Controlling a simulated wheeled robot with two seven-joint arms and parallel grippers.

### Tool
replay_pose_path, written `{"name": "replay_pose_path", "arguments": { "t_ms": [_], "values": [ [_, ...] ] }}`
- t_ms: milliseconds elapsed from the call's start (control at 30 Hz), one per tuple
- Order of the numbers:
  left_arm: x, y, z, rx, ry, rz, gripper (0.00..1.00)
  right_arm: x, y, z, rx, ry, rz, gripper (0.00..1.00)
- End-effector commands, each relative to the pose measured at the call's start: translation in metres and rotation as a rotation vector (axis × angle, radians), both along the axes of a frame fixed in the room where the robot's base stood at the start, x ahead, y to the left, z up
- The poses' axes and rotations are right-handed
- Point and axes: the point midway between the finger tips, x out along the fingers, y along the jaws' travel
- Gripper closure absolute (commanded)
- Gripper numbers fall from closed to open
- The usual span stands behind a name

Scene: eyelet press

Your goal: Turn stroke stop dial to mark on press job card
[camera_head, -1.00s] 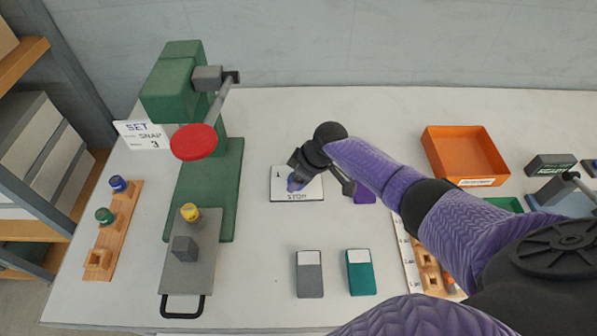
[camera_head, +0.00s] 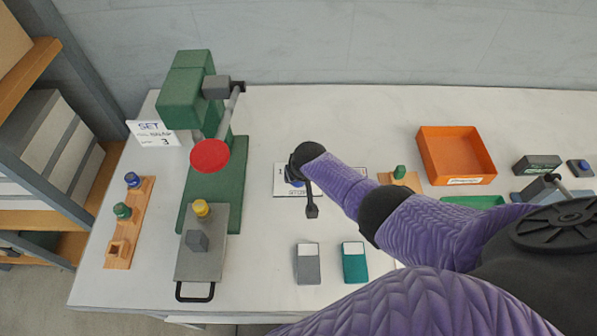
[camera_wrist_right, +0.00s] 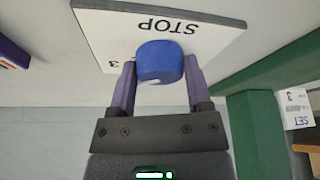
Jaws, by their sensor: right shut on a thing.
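The stop dial is a blue round knob (camera_wrist_right: 160,62) on a white plate (camera_wrist_right: 100,28) lettered STOP. In the right wrist view, a 3 shows on the plate beside the knob; other marks are hidden. My right gripper (camera_wrist_right: 160,80) is shut on the knob, one finger on each side. In the head view, my right arm covers much of the plate (camera_head: 280,182), and the gripper (camera_head: 296,182) is over it. The white job card (camera_head: 153,133) reads SET, SNAP and 3, and stands left of the green press (camera_head: 185,100). My left gripper is out of view.
The press's red disc (camera_head: 209,156) and lever are left of my arm. A grey slide plate (camera_head: 190,262) lies in front. Grey (camera_head: 308,263) and teal (camera_head: 354,262) blocks lie near the front edge. An orange tray (camera_head: 457,155) is at right.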

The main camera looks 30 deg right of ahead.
Motion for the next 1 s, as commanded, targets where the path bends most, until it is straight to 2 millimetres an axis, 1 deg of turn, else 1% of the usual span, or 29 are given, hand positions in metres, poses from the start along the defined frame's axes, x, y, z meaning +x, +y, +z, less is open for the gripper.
{"name": "replay_pose_path", "arguments": {
  "t_ms": [300,733,767,800,867,900,933,1000],
  "values": [
    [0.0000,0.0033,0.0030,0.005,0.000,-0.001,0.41,0.0011,0.0007,0.0010,0.001,-0.003,-0.077,0.95],
    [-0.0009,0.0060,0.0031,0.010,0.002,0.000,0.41,0.0012,0.0005,0.0009,0.001,-0.003,-0.085,0.95],
    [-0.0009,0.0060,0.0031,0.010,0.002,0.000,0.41,0.0012,0.0005,0.0009,0.001,-0.003,-0.085,0.34],
    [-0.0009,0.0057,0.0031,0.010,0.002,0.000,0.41,0.0011,0.0005,0.0009,0.001,-0.003,-0.085,0.26],
    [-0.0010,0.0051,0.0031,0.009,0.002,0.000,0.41,0.0010,0.0004,0.0007,0.001,-0.002,-0.084,0.13],
    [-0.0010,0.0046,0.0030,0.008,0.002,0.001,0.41,0.0009,0.0004,0.0007,0.001,-0.002,-0.084,0.05],
    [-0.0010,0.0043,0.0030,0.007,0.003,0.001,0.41,0.0008,0.0004,0.0005,0.001,-0.002,-0.084,0.02],
    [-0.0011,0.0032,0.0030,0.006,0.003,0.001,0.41,0.0007,0.0003,0.0005,0.000,-0.002,-0.084,0.02]
  ]
}}
